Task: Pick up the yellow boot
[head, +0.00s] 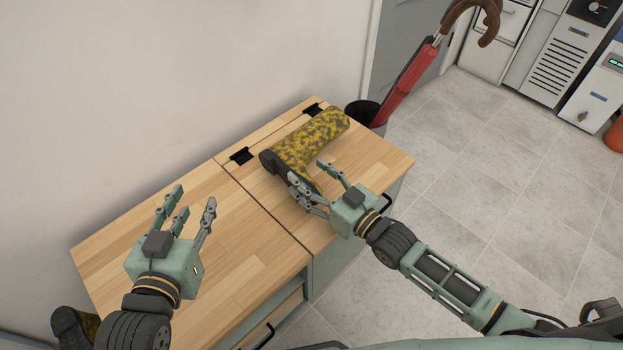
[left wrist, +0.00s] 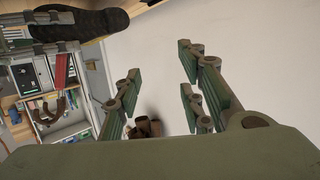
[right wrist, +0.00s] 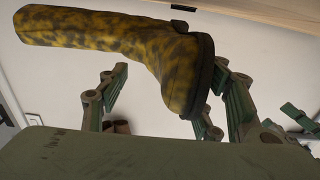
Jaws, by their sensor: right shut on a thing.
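The yellow boot (head: 310,143), mottled with dark patches and with a dark sole, lies on its side on the wooden cabinet top (head: 215,225). Its shaft points to the back right. My right gripper (head: 315,186) is shut on the boot at its foot end. The right wrist view shows the boot (right wrist: 120,42) with its foot between the fingers. My left gripper (head: 194,206) is empty, its fingers spread, above the left part of the top. It also shows open in the left wrist view (left wrist: 160,70).
A second mottled boot (head: 73,326) with a dark sole shows at the lower left. A dark bin (head: 362,113) holding a red umbrella (head: 409,80) stands behind the cabinet's right end. A wall lies behind.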

